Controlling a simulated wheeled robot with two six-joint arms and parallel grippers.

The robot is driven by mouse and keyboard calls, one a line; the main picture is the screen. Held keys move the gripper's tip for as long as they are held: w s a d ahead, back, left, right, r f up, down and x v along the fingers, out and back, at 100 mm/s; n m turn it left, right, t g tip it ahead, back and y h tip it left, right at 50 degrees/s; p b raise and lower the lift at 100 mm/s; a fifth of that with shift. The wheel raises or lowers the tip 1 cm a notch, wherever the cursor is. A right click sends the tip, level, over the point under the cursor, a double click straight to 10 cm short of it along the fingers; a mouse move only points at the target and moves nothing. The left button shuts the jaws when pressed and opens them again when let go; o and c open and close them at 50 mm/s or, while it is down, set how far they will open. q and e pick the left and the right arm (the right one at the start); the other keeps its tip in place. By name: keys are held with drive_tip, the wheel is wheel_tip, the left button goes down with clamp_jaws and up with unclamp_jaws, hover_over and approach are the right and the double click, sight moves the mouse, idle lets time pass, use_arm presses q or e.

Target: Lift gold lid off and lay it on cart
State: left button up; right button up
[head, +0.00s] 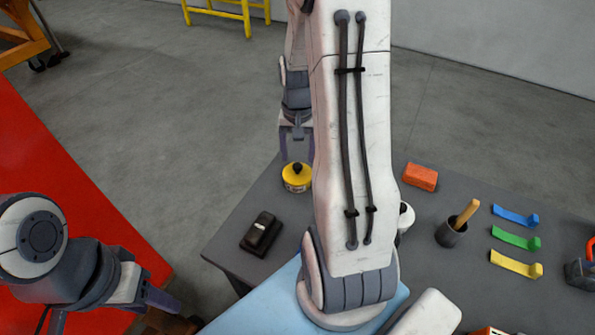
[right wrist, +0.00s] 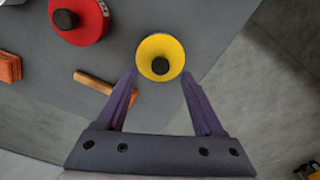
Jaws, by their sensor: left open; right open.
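The gold lid (head: 296,170) is yellow with a black knob and sits on a small round jar (head: 297,186) near the far left edge of the grey tabletop. In the right wrist view the gold lid (right wrist: 149,49) lies just ahead of my fingertips, roughly centred between them. My right gripper (head: 297,150) is open and empty above the jar, its fingers pointing down; it also shows in the right wrist view (right wrist: 160,80). My left gripper (head: 158,298) is low at the left, open, by the red surface's edge. I cannot tell which surface is the cart.
A red surface (head: 60,190) lies at the left. The grey tabletop (head: 440,290) holds a black object (head: 261,233), an orange block (head: 420,177), a cup with a wooden handle (head: 452,232) and coloured strips (head: 515,238). A red lid (right wrist: 85,20) shows in the right wrist view.

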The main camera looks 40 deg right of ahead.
sight(297, 165)
wheel_tip(297, 165, down, 4)
drive_tip(key=shift+r, duration=0.25)
clamp_jaws()
drive_tip(key=shift+r, duration=0.1)
